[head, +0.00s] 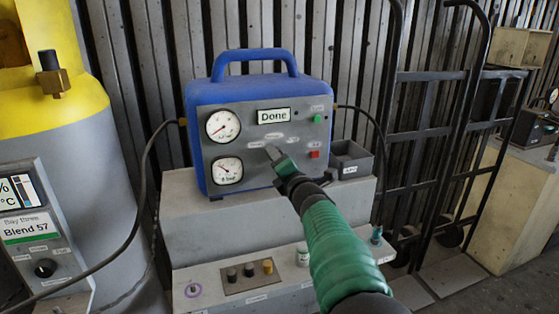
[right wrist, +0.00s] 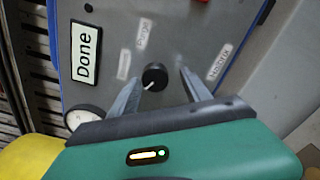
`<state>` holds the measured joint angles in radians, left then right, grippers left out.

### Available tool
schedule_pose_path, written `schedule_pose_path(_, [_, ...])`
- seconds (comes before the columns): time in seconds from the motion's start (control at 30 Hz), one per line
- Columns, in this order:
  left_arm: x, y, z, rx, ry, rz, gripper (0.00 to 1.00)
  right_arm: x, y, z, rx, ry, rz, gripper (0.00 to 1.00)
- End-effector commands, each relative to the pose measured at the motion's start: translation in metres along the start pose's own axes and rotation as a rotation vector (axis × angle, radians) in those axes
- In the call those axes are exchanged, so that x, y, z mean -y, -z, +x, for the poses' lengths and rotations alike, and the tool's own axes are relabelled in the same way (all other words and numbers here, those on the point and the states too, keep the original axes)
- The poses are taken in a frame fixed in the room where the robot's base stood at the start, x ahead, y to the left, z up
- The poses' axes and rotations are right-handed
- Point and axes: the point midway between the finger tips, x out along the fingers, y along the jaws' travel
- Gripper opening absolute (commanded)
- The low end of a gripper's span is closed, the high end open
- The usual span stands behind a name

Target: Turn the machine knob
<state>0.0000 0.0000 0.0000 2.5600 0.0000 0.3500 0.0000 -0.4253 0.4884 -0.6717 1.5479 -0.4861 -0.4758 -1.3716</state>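The blue machine (head: 262,85) stands on a grey block, with two gauges and a display (head: 273,116) reading "Done" on its grey front panel. Its round black knob (right wrist: 154,76) shows in the right wrist view, with a white pointer line slanting to the lower left and small labels around it. My right gripper (head: 275,157) is at the panel and hides the knob in the head view. In the right wrist view its fingers (right wrist: 160,73) are open, one on either side of the knob, with gaps between. My left gripper is not in view.
A green button (head: 318,118) and a red button (head: 315,154) sit right of the knob area. A grey bin (head: 351,160) stands beside the machine. A yellow-topped tank (head: 50,110) and a panel with another black knob (head: 45,268) are at left. A hand truck (head: 432,130) stands right.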

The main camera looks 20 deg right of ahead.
Motion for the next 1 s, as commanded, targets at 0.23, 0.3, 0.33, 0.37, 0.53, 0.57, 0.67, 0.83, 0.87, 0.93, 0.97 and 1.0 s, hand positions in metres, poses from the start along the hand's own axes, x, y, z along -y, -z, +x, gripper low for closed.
schedule_pose_path(0.23, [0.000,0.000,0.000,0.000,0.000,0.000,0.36,-0.003,-0.003,-0.001,0.005,-0.006,0.002,0.58])
schedule_pose_path(0.3, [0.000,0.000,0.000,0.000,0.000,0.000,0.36,-0.004,-0.004,-0.003,0.005,-0.006,0.002,0.58])
schedule_pose_path(0.33, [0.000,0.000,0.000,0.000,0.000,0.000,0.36,-0.004,-0.004,-0.004,0.005,-0.006,0.002,0.58])
schedule_pose_path(0.37, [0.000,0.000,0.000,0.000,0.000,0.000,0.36,-0.004,-0.004,-0.007,0.005,-0.006,0.002,0.58])
schedule_pose_path(0.53, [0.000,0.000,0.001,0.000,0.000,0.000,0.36,-0.005,-0.004,-0.042,0.005,-0.009,0.007,0.58])
schedule_pose_path(0.57, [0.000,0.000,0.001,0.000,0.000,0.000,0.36,-0.005,-0.003,-0.051,0.003,-0.009,0.008,0.58])
schedule_pose_path(0.67, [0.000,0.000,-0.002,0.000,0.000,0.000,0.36,-0.006,-0.003,-0.081,0.003,-0.010,0.011,0.58])
schedule_pose_path(0.83, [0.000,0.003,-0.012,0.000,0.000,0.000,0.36,-0.006,-0.004,-0.129,0.004,-0.007,0.010,0.58])
schedule_pose_path(0.87, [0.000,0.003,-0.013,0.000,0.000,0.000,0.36,-0.005,-0.004,-0.136,0.004,-0.007,0.010,0.58])
schedule_pose_path(0.93, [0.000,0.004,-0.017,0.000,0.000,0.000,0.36,-0.004,-0.004,-0.150,0.003,-0.006,0.008,0.58])
schedule_pose_path(0.97, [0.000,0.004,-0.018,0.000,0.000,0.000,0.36,-0.004,-0.004,-0.155,0.003,-0.005,0.007,0.58])
schedule_pose_path(1.0, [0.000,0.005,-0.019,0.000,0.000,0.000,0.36,-0.003,-0.003,-0.160,0.004,-0.004,0.007,0.58])
